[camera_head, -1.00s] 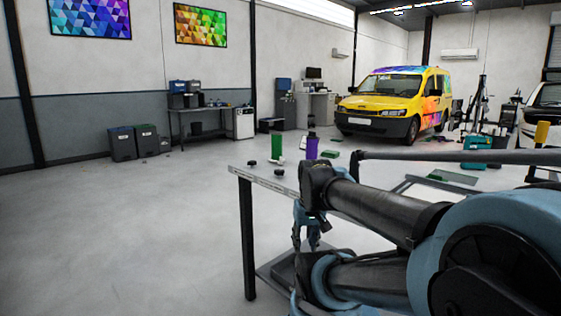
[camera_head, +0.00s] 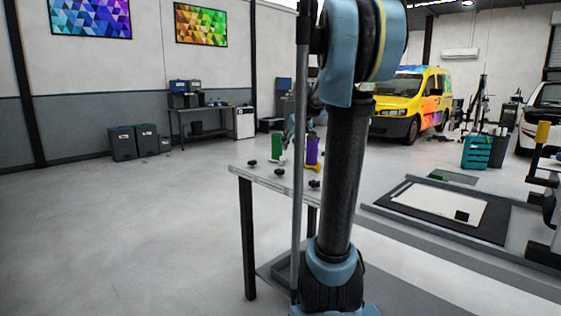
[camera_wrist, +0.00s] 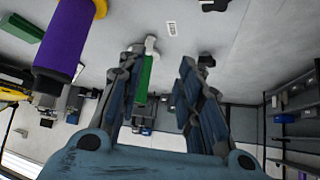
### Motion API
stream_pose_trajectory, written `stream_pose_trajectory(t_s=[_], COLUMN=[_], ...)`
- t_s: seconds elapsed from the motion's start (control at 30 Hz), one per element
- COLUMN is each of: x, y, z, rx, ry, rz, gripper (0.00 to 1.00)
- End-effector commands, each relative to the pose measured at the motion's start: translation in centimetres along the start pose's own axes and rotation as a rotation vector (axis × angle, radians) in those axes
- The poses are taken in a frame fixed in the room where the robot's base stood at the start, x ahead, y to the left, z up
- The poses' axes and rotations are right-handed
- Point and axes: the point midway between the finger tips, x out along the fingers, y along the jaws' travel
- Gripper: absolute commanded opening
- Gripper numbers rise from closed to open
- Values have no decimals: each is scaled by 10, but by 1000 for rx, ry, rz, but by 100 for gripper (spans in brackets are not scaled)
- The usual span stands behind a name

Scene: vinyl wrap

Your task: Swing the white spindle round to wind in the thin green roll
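The thin green roll (camera_head: 277,148) stands upright at the far end of the table, left of a thicker purple roll (camera_head: 312,151). In the wrist view the green roll (camera_wrist: 146,78) shows between my fingers, closer to the left one and partly covered by it. A small white piece (camera_wrist: 151,44) sits at its end; whether this is the white spindle I cannot tell. My gripper (camera_wrist: 163,62) is open, its fingers apart on either side of the roll, with no clear contact. In the head view my arm hides most of the gripper.
The purple roll (camera_wrist: 66,42) with a yellow end is close left of my gripper in the wrist view. Black knobs (camera_head: 252,162) stand along the table's (camera_head: 265,179) near edge. A dark frame with a white sheet (camera_head: 440,204) lies to the right. The floor at left is clear.

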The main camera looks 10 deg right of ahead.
Motion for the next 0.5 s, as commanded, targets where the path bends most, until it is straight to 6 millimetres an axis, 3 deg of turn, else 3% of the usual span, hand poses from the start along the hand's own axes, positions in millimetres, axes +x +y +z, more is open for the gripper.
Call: stream_pose_trajectory(t_s=[0.1,0.2,0.5], x=[8,12,40], y=[11,15,16], z=[-21,-29,-32], rx=[-7,-10,-12], ry=[27,39,42], rz=[5,7,7], gripper=[33,33,33])
